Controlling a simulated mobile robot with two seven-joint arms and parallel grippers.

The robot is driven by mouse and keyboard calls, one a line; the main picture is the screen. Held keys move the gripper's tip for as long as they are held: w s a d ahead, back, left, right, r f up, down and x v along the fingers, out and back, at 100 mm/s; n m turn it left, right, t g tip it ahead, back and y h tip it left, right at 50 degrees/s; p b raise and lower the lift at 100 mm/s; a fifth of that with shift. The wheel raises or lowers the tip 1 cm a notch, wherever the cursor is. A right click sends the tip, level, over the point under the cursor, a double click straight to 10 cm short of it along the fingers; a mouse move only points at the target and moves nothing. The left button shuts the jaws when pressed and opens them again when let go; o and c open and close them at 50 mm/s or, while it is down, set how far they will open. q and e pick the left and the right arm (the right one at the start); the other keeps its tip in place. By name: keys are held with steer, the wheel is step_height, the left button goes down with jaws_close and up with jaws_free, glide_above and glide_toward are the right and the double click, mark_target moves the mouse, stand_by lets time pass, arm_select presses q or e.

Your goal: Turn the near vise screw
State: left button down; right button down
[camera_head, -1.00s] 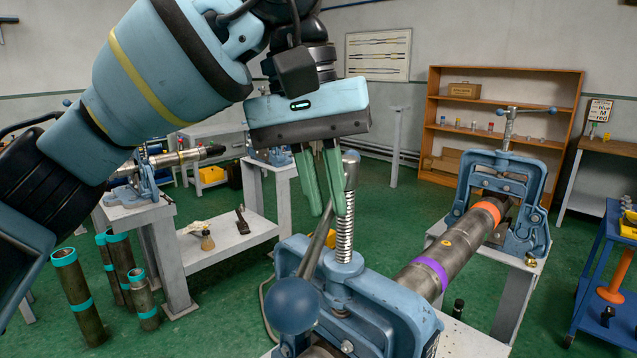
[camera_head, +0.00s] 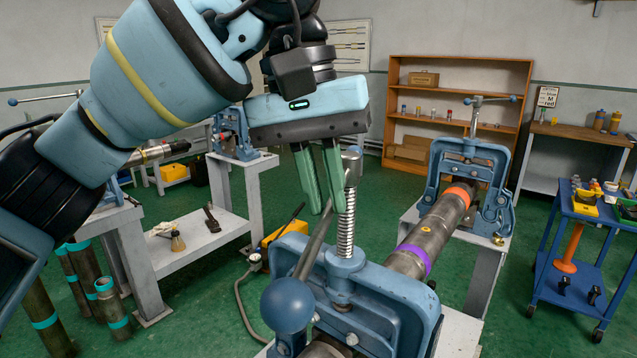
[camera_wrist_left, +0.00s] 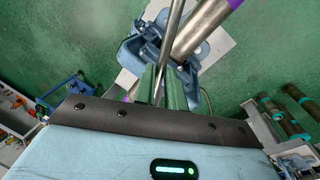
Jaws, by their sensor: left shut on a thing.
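The near vise (camera_head: 385,300) is blue and stands at the front, clamped around a grey pipe (camera_head: 432,240) with purple and orange bands. Its upright threaded screw (camera_head: 346,232) rises from the top of the frame. A slanting bar handle (camera_head: 313,246) with a large blue ball (camera_head: 288,305) at its near end leads up to the screw's head (camera_head: 351,160). My left gripper (camera_head: 327,208) has green fingers pointing down, shut on the handle beside the screw. The left wrist view shows the bar (camera_wrist_left: 172,35) running between the fingers (camera_wrist_left: 162,95). The right gripper is out of view.
A far vise (camera_head: 470,165) holds the pipe's other end on a stand. A blue cart (camera_head: 578,250) stands at right. Upright pipes (camera_head: 105,300) and a white workbench (camera_head: 200,235) are at left. Green floor lies open between.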

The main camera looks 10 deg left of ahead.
arm_select(q)
steer(key=shift+r, duration=0.15)
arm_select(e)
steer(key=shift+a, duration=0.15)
arm_select(q)
steer(key=c, duration=1.5)
jaws_free()
steer(key=shift+o, duration=0.2)
